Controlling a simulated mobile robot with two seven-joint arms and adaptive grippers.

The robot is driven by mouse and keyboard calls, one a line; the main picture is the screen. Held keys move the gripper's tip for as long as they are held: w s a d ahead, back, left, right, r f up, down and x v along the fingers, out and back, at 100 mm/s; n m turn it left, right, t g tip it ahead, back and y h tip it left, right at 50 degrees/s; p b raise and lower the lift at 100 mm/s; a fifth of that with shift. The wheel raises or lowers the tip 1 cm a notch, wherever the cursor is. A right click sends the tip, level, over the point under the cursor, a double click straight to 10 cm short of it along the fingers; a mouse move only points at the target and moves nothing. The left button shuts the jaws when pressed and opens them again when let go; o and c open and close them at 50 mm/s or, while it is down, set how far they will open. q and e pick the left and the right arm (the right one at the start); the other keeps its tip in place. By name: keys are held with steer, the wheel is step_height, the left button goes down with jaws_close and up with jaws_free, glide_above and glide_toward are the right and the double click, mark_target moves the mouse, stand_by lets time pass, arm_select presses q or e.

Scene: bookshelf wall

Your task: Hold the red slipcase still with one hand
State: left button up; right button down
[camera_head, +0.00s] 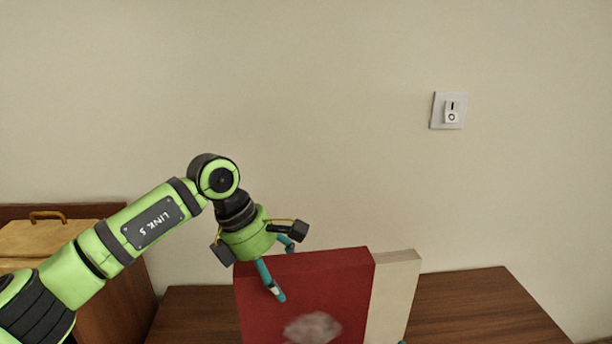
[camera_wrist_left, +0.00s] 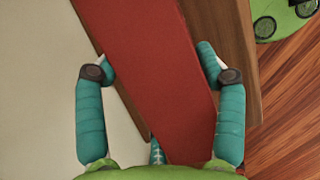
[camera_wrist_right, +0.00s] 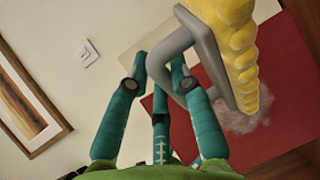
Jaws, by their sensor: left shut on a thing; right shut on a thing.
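The red slipcase (camera_head: 320,275) stands upright on the wooden surface, with a cream block (camera_head: 395,290), like a book's pages, sticking out at its right. A greyish dusty patch (camera_head: 313,328) marks its front face. My left gripper (camera_head: 284,271) is shut on the slipcase's top edge, one finger on each side; the left wrist view shows the red slipcase (camera_wrist_left: 150,75) between the fingers. My right gripper (camera_wrist_right: 157,72) is shut on the grey handle of a yellow fluffy duster (camera_wrist_right: 237,45). In that view the duster overlaps the dusty patch (camera_wrist_right: 238,122); whether they touch I cannot tell.
The wooden top (camera_head: 480,310) is clear to the right of the slipcase. A wooden box or case with a handle (camera_head: 45,235) is at the far left. A white switch plate (camera_head: 448,110) is on the wall. A framed picture (camera_wrist_right: 28,105) shows in the right wrist view.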

arm_select(q)
steer(key=shift+s+f, duration=0.1)
steer(key=shift+f, duration=0.25)
